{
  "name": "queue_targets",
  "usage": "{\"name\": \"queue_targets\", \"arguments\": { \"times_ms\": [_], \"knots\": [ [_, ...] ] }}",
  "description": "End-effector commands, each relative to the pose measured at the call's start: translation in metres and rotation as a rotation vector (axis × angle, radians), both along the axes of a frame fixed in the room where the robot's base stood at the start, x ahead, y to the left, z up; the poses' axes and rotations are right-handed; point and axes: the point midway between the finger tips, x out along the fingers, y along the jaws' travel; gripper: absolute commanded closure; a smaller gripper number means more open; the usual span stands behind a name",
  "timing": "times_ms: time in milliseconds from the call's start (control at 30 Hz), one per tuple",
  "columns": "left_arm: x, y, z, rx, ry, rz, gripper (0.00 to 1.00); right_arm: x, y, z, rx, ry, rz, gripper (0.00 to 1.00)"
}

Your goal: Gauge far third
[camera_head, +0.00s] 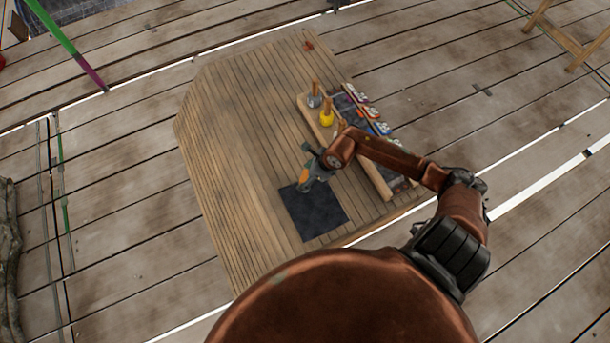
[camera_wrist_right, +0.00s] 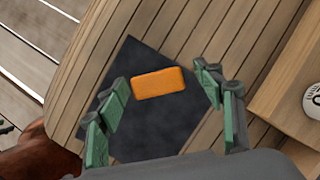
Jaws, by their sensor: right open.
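My right gripper (camera_head: 312,168) is over the wooden table, near the upper edge of a dark square mat. In the right wrist view my right gripper (camera_wrist_right: 161,80) has its green fingers spread wide. An orange block (camera_wrist_right: 158,83) shows between the fingertips, with clear space on both sides. It overlaps the dark mat (camera_wrist_right: 150,132) near its upper corner. Whether it touches the mat is unclear. In the head view the orange block (camera_head: 304,177) is partly hidden by the gripper, and the mat (camera_head: 315,213) lies below it. My left gripper is not in view.
A wooden rack (camera_head: 374,178) stands right of the gripper, partly behind my right arm. The table's left part (camera_head: 235,130) is clear.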

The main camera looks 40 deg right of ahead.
Motion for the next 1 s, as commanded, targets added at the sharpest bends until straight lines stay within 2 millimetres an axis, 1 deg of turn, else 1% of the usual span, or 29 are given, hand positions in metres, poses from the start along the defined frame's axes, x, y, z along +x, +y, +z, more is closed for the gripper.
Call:
{"name": "queue_targets", "arguments": {
  "times_ms": [200,333,467,600,733,900,1000],
  "knots": [
    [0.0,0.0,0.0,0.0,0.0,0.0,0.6,-0.001,0.0,0.0,-0.001,0.001,0.0,0.38],
    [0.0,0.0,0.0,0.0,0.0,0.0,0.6,-0.003,-0.003,0.008,-0.002,-0.001,0.0,0.38],
    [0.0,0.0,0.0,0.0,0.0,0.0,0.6,-0.011,-0.008,0.028,-0.004,0.0,0.003,0.38],
    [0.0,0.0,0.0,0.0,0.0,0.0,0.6,-0.022,-0.014,0.056,-0.005,-0.001,0.002,0.38],
    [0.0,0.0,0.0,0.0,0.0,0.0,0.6,-0.031,-0.02,0.079,-0.004,0.0,0.002,0.38],
    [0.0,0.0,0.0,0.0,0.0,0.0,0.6,-0.039,-0.025,0.1,-0.003,0.001,0.0,0.38],
    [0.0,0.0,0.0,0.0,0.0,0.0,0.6,-0.041,-0.025,0.107,-0.001,0.001,0.0,0.38]
  ]
}}
